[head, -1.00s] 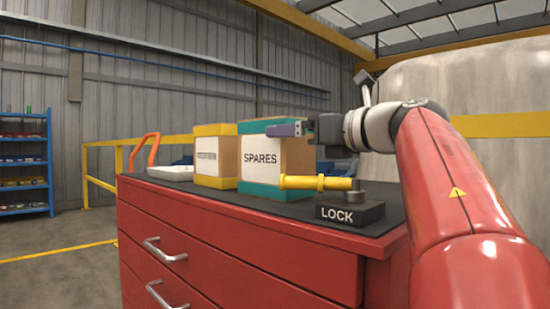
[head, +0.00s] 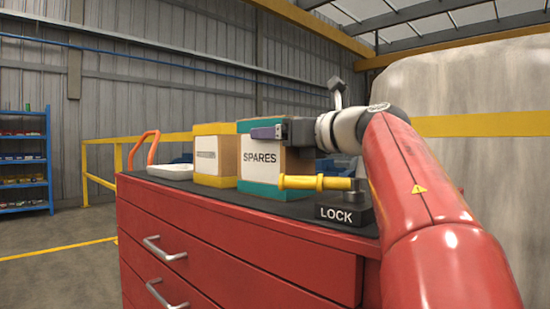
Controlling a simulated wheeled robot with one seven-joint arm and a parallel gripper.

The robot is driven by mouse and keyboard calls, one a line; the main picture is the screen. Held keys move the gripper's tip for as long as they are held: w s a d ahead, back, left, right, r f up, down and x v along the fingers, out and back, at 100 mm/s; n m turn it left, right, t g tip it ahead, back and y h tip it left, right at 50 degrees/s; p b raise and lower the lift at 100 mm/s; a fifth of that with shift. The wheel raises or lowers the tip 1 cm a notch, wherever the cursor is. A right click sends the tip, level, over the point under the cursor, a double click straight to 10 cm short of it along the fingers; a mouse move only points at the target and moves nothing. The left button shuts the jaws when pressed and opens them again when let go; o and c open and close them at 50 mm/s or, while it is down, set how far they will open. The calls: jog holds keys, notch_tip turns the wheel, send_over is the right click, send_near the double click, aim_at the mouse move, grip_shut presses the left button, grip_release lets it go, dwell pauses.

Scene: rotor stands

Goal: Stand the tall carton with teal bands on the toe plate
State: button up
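The tall carton with teal bands (head: 258,178), labelled SPARES, stands upright on the dark top of the red cabinet. My gripper (head: 266,132) is at the carton's upper part, reaching in from the right. I cannot make out a toe plate in this view.
A carton with yellow bands (head: 215,158) stands close on the left. A yellow handle (head: 315,182) and a black LOCK block (head: 343,213) are in front and right. A white tray (head: 168,172) and an orange bar (head: 144,147) are at the left end of the red cabinet (head: 240,245).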

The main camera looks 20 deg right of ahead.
jog(key=c, duration=0.4)
notch_tip(320, 180, up, 8)
jog(key=p, duration=0.3)
jog(key=shift+f, duration=0.2)
jog(key=shift+r, duration=1.25)
